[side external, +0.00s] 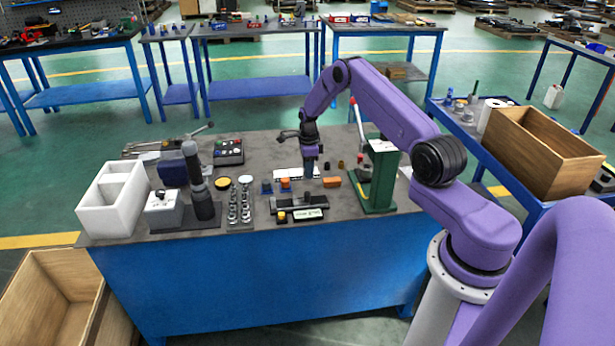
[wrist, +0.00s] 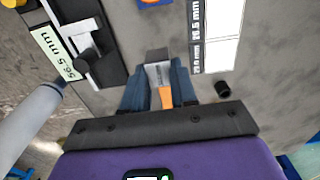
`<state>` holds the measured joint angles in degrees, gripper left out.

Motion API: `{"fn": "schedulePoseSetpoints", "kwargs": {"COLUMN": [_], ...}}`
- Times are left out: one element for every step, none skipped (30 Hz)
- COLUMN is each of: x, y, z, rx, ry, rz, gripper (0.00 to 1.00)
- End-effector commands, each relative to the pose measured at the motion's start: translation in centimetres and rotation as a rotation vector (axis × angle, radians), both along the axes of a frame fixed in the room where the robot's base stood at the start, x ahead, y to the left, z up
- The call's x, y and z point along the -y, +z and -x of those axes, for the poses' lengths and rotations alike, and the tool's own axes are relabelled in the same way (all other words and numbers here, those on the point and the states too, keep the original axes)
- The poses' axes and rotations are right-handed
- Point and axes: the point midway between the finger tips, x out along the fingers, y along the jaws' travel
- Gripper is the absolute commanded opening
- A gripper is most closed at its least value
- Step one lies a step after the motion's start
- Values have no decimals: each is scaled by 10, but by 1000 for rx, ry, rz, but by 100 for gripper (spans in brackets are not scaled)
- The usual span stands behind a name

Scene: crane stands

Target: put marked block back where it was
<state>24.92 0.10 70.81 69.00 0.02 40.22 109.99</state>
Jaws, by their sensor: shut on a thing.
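My gripper (side external: 310,172) points down over the bench, at the white marked strip. In the wrist view my gripper (wrist: 160,88) is shut on a small block (wrist: 158,72) with a dark top, a pale grey face and an orange lower part. Faint marks show on it, too small to read, so I cannot tell surely that it is the marked block. In the side view the held block is hidden by the fingers. Whether it touches the bench is unclear. The white strip (wrist: 215,40) with printed mm labels lies just right of it in the wrist view.
A green press (side external: 379,178) stands close on the right. A small black cylinder (wrist: 222,88) is near the strip.

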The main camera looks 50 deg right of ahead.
Motion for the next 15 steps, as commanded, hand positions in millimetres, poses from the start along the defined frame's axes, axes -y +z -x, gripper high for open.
{"fn": "schedulePoseSetpoints", "kwargs": {"x": [1,1,1,2,2,3,3,3,2,2,2,2,2,2,2], "y": [-1,-2,-3,-4,-6,-8,-13,-18,-24,-27,-30,-34,-35,-36,-37], "z": [-2,-2,-3,-3,-5,-6,-6,-6,-5,-5,-6,-6,-6,-6,-6], "rx": [2,1,1,1,2,2,0,-1,-2,-1,0,0,0,1,2], "ry": [0,0,0,0,0,0,0,0,0,1,1,1,1,1,1], "rz": [1,1,1,1,1,1,0,-1,-1,-1,0,0,0,1,1], "gripper": [0,0,0,0,0,0,0,0,0,0,0,0,0,0,0]}}
